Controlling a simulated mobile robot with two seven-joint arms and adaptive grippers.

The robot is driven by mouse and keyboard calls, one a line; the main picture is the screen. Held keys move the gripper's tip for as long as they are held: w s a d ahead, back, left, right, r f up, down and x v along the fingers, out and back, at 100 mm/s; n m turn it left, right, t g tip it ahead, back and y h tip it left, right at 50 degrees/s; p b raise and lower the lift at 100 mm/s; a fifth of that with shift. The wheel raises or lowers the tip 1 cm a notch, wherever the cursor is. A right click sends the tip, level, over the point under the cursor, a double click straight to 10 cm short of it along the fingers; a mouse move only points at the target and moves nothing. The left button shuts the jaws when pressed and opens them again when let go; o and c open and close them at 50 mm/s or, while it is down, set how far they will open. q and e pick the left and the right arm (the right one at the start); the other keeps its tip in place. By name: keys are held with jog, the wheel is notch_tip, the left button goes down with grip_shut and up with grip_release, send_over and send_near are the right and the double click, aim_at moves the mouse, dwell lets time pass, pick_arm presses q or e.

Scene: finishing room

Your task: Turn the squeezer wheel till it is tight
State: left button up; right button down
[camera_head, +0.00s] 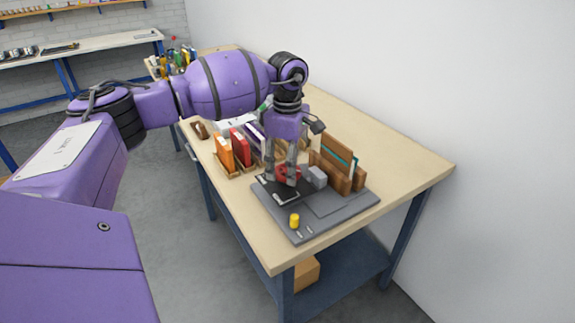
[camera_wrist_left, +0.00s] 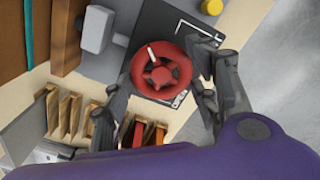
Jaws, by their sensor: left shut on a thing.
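The red squeezer wheel (camera_wrist_left: 160,72) has a star-shaped hub and a white mark on its rim towards the upper left. It sits over a dark plate with white lettering and is partly hidden in the head view (camera_head: 285,172). My left gripper (camera_head: 281,177) reaches down from above. Its two fingers are shut on the wheel, one on each side of the rim in the left wrist view. The grey squeezer block (camera_head: 317,177) stands just right of the wheel on a grey base board (camera_head: 320,215). My right gripper is not in view.
A yellow knob (camera_head: 294,221) stands on the board's front part. Wooden racks with orange (camera_head: 225,152) and red (camera_head: 239,147) pieces stand left of the gripper, and a brown wooden holder (camera_head: 337,160) stands right. The wooden tabletop (camera_head: 400,150) is clear at the right, beside a white wall.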

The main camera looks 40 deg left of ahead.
pick_arm(q)
jog(key=m, duration=0.4)
jog(key=shift+m+b, duration=0.3)
jog(key=m, duration=0.4)
jog(key=shift+b, duration=0.3)
jog(key=shift+d+m, duration=0.1)
jog(key=shift+m, duration=0.3)
jog(key=o, duration=1.1)
jog(key=shift+w, duration=0.15)
notch_tip(320, 180, up, 12)
jog(key=shift+f, duration=0.1)
